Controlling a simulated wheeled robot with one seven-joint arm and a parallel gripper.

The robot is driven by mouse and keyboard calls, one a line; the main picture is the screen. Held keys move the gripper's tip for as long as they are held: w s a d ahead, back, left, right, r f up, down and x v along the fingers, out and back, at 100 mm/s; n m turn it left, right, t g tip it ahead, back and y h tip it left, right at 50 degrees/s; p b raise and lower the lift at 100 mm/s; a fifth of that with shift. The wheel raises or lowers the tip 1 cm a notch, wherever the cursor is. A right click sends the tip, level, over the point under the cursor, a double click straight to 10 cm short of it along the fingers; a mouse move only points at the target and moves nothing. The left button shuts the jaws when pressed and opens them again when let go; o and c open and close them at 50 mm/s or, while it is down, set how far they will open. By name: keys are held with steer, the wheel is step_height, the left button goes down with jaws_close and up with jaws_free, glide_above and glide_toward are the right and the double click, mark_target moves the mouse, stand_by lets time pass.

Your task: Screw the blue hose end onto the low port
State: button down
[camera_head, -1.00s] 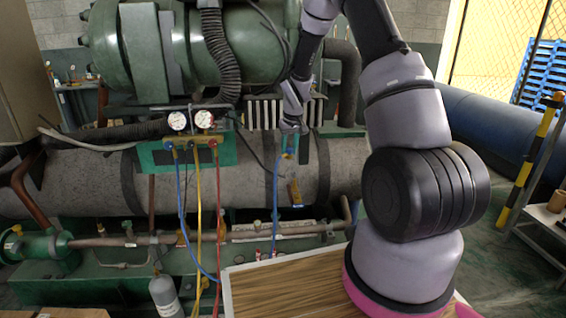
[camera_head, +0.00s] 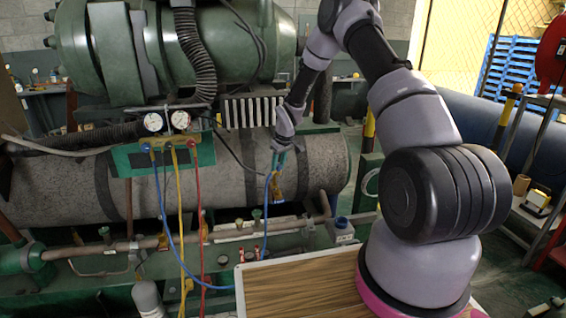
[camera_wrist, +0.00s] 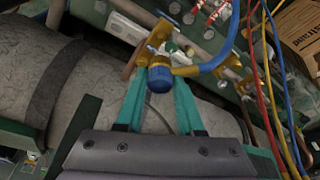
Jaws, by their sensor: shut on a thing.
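My gripper (camera_head: 281,158) reaches down in front of the grey cylinder; its teal fingers also show in the wrist view (camera_wrist: 160,82). The fingers are shut on the blue hose end (camera_wrist: 159,77), a blue cap on a brass fitting. The blue hose (camera_wrist: 222,52) leaves the fitting to the right in the wrist view. In the head view the hose (camera_head: 172,236) hangs from the manifold and loops up to my gripper. Brass fittings lie just beyond the fingertips in the wrist view; I cannot tell which is the low port, or whether the hose end touches one.
The gauge manifold (camera_head: 165,150) with yellow and red hoses is left of my gripper. The large grey cylinder (camera_head: 225,178) lies behind it. Pipes and valves (camera_head: 110,247) run below. A wooden-topped table (camera_head: 300,285) stands in front. A grey bottle (camera_head: 147,298) is at lower left.

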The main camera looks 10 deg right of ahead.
steer(key=shift+f, duration=2.95)
steer(key=shift+f, duration=1)
